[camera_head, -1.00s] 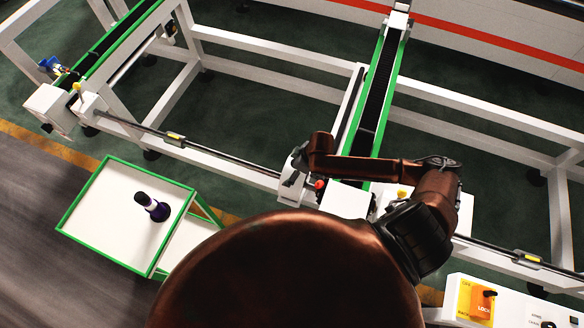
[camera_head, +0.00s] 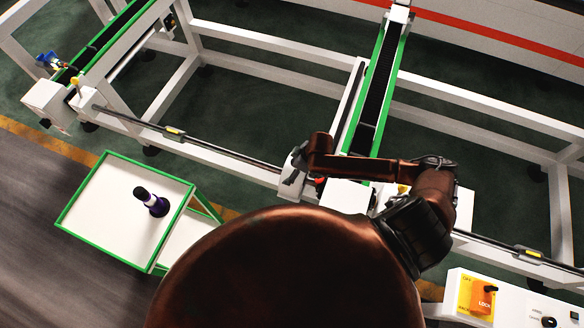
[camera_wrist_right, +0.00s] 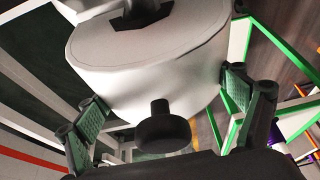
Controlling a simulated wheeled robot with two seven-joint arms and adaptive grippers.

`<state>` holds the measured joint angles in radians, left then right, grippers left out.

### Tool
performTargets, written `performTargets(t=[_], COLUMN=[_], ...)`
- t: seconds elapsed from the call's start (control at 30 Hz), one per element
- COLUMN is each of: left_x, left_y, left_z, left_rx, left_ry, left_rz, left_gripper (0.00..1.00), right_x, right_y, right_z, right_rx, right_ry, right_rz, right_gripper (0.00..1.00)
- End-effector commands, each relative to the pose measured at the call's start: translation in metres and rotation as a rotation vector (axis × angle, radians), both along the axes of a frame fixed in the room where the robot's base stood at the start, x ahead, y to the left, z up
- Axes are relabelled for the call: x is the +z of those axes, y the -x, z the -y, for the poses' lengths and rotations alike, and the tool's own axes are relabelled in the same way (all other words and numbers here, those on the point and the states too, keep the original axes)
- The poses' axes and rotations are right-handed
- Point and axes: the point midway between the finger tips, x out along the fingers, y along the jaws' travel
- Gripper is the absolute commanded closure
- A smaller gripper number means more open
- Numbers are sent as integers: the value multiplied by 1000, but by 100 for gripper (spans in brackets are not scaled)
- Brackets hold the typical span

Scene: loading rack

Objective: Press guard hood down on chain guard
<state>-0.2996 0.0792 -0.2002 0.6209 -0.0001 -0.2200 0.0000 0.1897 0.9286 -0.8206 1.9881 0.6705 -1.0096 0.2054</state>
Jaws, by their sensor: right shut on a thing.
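My right gripper (camera_wrist_right: 165,95) shows in the right wrist view, its two green-padded fingers shut on opposite sides of a white rounded piece (camera_wrist_right: 150,75). This piece looks like the guard hood. It has a black knob (camera_wrist_right: 163,130) on its near side and a dark fitting at its top. In the head view my right arm bends over the near end of the green-edged conveyor, and my gripper is mostly hidden there. I cannot clearly pick out the chain guard or tell whether the hood touches it. My left gripper is not in view.
A white table with green edges (camera_head: 95,215) stands at the lower left, bearing a dark purple bottle-like item (camera_head: 150,201). A second conveyor (camera_head: 105,45) runs at upper left. White frame rails (camera_head: 260,74) surround the work area. An orange lock switch (camera_head: 481,297) is at lower right.

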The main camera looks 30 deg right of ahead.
Motion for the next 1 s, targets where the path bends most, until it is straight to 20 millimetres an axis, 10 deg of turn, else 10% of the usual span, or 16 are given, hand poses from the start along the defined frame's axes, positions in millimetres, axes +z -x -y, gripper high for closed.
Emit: performTargets(t=[1.0], left_x=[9], left_y=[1], left_z=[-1], left_rx=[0], left_ry=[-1], left_rz=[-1], left_gripper=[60], right_x=[1], right_y=[-1], right_z=[0], right_rx=[1], right_ry=[0], right_rz=[2], right_gripper=[52])
